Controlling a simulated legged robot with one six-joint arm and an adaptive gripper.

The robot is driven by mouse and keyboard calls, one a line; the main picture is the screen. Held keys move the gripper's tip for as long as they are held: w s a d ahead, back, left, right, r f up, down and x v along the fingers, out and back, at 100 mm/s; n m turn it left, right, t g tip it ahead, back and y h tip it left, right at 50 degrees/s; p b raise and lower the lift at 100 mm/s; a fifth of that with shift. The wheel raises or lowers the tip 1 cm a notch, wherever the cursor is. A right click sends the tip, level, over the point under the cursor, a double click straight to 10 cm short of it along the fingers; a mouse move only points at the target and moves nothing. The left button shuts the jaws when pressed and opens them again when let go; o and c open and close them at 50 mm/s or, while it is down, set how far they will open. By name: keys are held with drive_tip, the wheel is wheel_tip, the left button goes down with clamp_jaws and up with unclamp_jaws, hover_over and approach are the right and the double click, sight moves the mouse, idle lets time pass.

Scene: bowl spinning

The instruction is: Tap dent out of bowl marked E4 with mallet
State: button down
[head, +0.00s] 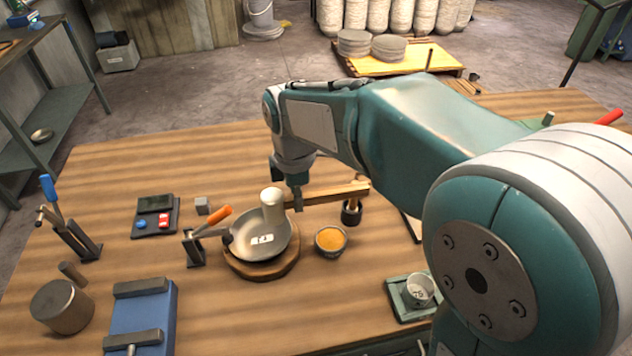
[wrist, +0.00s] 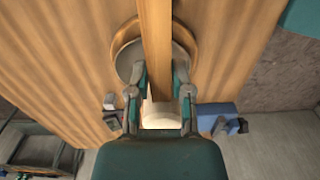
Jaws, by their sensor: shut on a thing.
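The metal bowl (head: 250,246) sits on a round wooden base (head: 275,270) on the table. A white label on it carries marks too small to read surely. The mallet has a cream cylindrical head (head: 272,210) and a long wooden handle (head: 335,193). My gripper (head: 296,198) is shut on the mallet handle. In the wrist view the handle (wrist: 155,40) passes between my fingers (wrist: 159,78) and crosses over the bowl (wrist: 124,64). The dent is not visible.
An orange-handled clamp (head: 212,224) stands at the bowl's left rim. A small bowl of orange material (head: 330,241) and a dark holder (head: 352,214) stand to the right. The front middle is clear.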

sight(280, 214)
drive_tip(key=s+a, duration=0.1)
drive_tip(key=s+a+f, duration=0.1)
drive_tip(key=a, duration=0.1)
drive_tip(key=shift+s+a, duration=0.25)
drive_tip(key=shift+d, duration=0.1)
drive_tip(key=shift+d, duration=0.15)
wheel_tip(280, 214, down, 6)
drive_tip(key=shift+s+f, duration=0.1)
wheel_tip(280, 214, up, 5)
idle(0.4)
drive_tip(key=shift+r, duration=0.2)
